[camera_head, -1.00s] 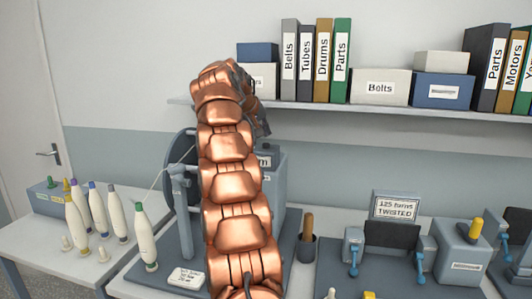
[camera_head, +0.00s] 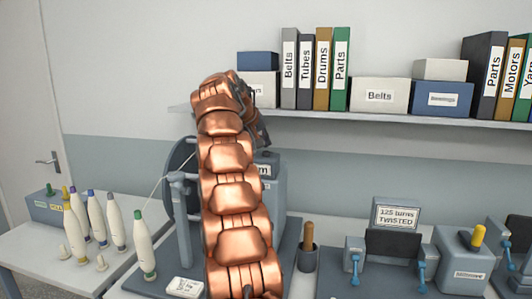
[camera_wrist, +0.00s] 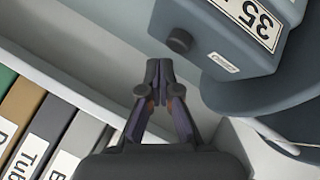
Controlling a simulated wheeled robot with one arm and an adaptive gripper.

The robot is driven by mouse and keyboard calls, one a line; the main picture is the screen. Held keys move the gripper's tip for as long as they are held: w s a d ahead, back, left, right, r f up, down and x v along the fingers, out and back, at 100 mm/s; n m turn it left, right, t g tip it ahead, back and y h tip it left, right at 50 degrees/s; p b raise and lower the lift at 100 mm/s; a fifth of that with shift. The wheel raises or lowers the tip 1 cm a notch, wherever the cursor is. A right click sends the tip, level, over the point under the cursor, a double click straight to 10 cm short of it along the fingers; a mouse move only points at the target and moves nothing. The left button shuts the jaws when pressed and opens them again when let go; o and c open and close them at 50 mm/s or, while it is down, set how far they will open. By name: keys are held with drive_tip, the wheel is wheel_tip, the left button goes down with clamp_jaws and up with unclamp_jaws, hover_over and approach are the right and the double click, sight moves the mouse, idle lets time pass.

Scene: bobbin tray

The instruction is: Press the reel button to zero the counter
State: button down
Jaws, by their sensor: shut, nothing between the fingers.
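The reel button is a dark round knob (camera_wrist: 180,40) on the face of a blue-grey counter box (camera_wrist: 226,50). A white display on the box reads "35" in part; the rest is cut off. My gripper (camera_wrist: 160,64) is shut and empty, its fingertips just below and left of the knob in the wrist view. I cannot tell whether they touch it. In the head view my copper arm covers most of the counter box (camera_head: 270,192), and the button is hidden. The reel's dark wheel (camera_head: 179,158) shows left of the arm.
A shelf (camera_head: 390,118) with binders and boxes runs behind the arm. Several white bobbins (camera_head: 143,247) stand on the left. A dark cup (camera_head: 308,258) with a wooden handle and a "125 turns TWISTED" sign (camera_head: 397,213) stand to the right.

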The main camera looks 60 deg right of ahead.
sight(265, 152)
drive_tip(key=shift+f, duration=0.2)
idle(0.5)
drive_tip(key=shift+f+b, duration=0.2)
drive_tip(key=shift+b, duration=0.15)
drive_tip(key=shift+f+b, duration=0.4)
drive_tip(key=shift+f, duration=0.15)
idle(0.7)
drive_tip(key=shift+r, duration=0.1)
drive_tip(key=shift+r+p, duration=0.9)
drive_tip(key=shift+p, duration=0.1)
wheel_tip(265, 152, up, 5)
drive_tip(key=p, duration=0.5)
idle(0.9)
